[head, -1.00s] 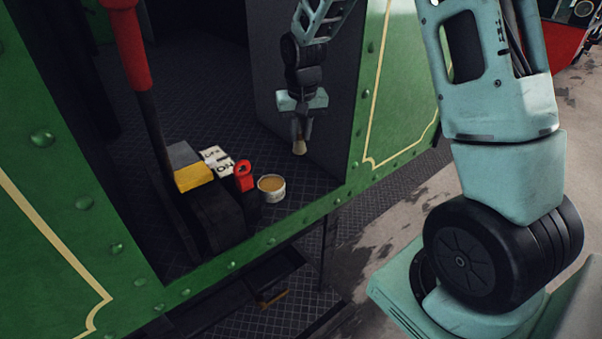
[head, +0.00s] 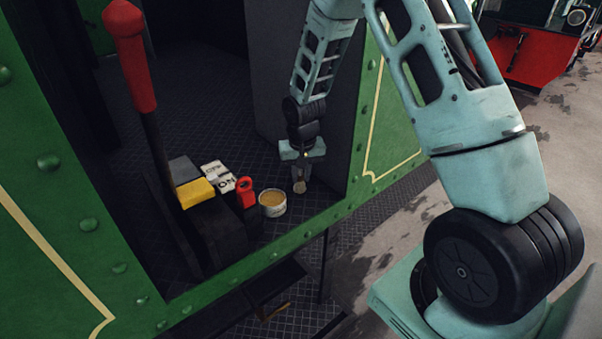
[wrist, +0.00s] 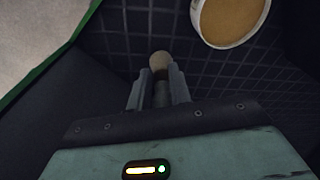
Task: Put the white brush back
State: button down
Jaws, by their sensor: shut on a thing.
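My gripper (head: 301,176) is shut on a brush (head: 299,187), low over the dark floor inside the green doorway. Only the brush's pale tan end shows past the fingers; it also shows in the wrist view (wrist: 160,60). The rest of the brush is mostly hidden between the fingers, so I cannot tell its handle colour. A small white tin (head: 272,211) with a tan content stands left of the brush in the head view. In the wrist view the tin (wrist: 203,37) is ahead and to the right, apart from the brush.
Left of the tin are a red ring-topped object (head: 245,190), white lettered blocks (head: 219,173) and a yellow block (head: 195,193). A tall lever with a red handle (head: 130,60) rises beside them. The green sill (head: 290,243) edges the floor; a dark panel stands behind my gripper.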

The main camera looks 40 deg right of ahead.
jog(key=c, duration=1.3)
grip_release()
jog(key=shift+f, duration=0.1)
notch_tip(320, 180, up, 12)
jog(key=s+b, duration=0.1)
jog(key=s+a+r+n+y, duration=0.1)
jog(key=s+a+r+n, duration=0.15)
jog(key=s+a, duration=0.55)
jog(key=s+a+r+n, duration=0.1)
jog(key=s+a+n, duration=0.3)
jog(key=a, duration=0.7)
jog(key=s+a+n, duration=0.2)
jog(key=s, duration=0.3)
jog(key=s+a+n, duration=0.2)
jog(key=s+a, duration=0.1)
jog(key=s, duration=0.3)
jog(key=s+a+n+g, duration=0.1)
jog(key=s+a+n, duration=0.1)
jog(key=s, duration=0.3)
jog(key=shift+s+a, duration=0.15)
jog(key=shift+s, duration=0.05)
